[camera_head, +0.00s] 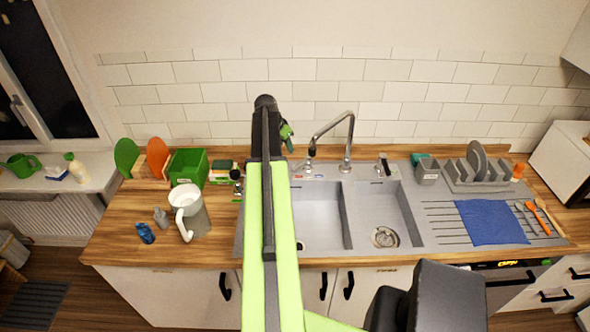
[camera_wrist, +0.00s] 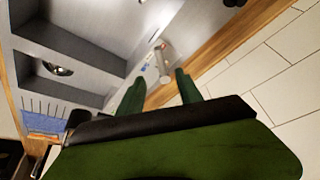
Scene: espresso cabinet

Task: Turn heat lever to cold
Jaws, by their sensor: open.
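A short upright metal fitting with a dark top (camera_head: 384,166), likely the heat lever, stands on the back rim of the sink, right of the tall curved faucet (camera_head: 349,140). My gripper (camera_head: 287,133) is up by the tiled wall, left of the faucet, partly hidden behind my arm. In the wrist view my gripper's two green fingers (camera_wrist: 158,90) are apart with nothing between them. Beyond their tips a pale metal cylinder (camera_wrist: 163,66) stands on the sink rim, clear of the fingers. I cannot tell whether it is the lever or the faucet base.
The double sink (camera_head: 319,215) lies below the faucet. A grey dish rack (camera_head: 475,175), a blue cloth (camera_head: 490,222) and orange utensils (camera_head: 540,215) are on the right. A white pitcher (camera_head: 187,205) and a green box (camera_head: 188,167) stand on the left counter. The tiled wall closes the back.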

